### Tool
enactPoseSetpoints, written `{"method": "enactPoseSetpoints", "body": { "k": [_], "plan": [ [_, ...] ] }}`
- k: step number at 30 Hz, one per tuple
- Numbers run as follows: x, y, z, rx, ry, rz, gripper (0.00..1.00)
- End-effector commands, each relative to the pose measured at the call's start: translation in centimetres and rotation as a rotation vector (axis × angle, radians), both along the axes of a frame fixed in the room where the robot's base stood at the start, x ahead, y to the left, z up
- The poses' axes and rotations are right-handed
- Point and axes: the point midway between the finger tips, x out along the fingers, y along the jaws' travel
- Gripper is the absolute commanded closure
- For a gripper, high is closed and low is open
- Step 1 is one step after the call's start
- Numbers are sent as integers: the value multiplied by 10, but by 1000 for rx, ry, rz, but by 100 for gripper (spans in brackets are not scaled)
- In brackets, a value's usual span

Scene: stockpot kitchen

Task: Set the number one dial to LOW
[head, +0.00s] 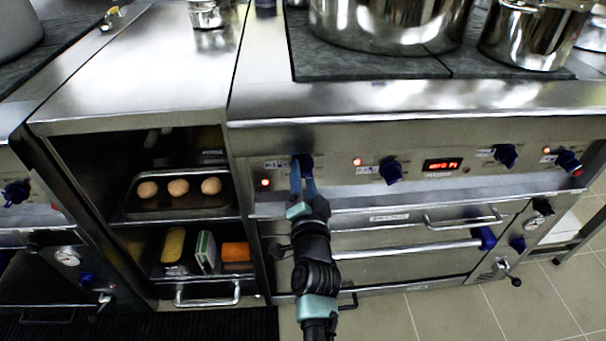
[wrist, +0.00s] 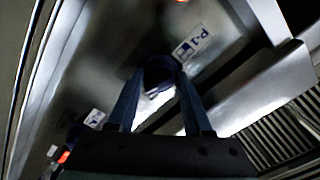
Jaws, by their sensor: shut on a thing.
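A dark blue dial (head: 304,159) sits at the left end of the stove's steel front panel (head: 330,179). My gripper (head: 303,183) reaches up to it from below, with its blue fingers on either side of the dial. In the wrist view, the dial (wrist: 158,69) is between the tips of my gripper (wrist: 157,84), which is shut on it. The fingers hide part of the dial, and I cannot read its setting. An orange light (head: 265,182) is lit left of it. A label plate (wrist: 191,43) beside the dial is too blurred to read.
Other blue dials, one nearby (head: 391,171) and one further right (head: 505,155), flank a red display (head: 442,164). An oven handle (head: 407,247) crosses below. Left stands an open cabinet with a tray (head: 180,211) of round items. Pots (head: 385,22) stand on the stove.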

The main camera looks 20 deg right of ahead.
Motion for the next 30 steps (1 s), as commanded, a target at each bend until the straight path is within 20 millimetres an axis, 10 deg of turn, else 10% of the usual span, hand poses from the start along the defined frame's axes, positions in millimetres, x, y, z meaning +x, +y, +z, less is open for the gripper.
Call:
{"method": "enactPoseSetpoints", "body": {
  "k": [17,18,22,30],
  "plan": [
    [0,0,0,29,-8,-1,100],
    [0,0,0,29,-8,-1,44],
    [0,0,0,28,-7,-1,21],
    [0,0,0,28,-8,0,20]
  ]
}}
